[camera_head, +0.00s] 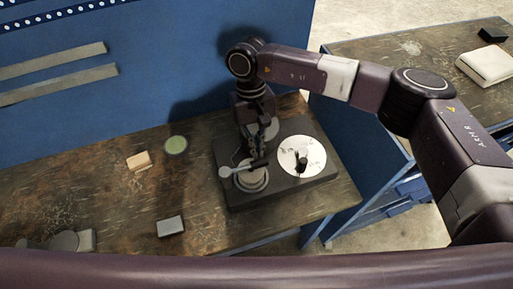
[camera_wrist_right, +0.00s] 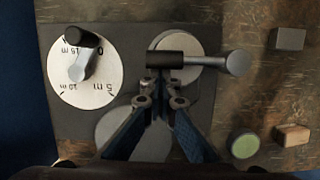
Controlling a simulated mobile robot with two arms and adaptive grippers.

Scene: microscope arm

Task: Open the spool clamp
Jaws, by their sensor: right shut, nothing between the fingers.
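The spool clamp lever has a black cylindrical end (camera_wrist_right: 165,58) and a grey rounded end (camera_wrist_right: 237,62). It lies across a pale round disc (camera_wrist_right: 197,76). In the head view the lever (camera_head: 243,169) crosses a round disc (camera_head: 252,183) at the front left of a dark base (camera_head: 236,201). My right gripper (camera_head: 256,156) points down over the lever; in the wrist view its fingertips (camera_wrist_right: 160,90) are together, close beside the black end. I cannot tell whether they touch it. The fingers hold nothing. My left gripper is not in view.
A white marked dial (camera_head: 315,149) with a black-ended knob sits right on the base. Behind the gripper is another grey disc (camera_wrist_right: 122,134). A wooden block (camera_head: 139,161), green disc (camera_head: 176,145) and grey block (camera_head: 170,226) lie left. A blue panel (camera_head: 150,85) stands behind.

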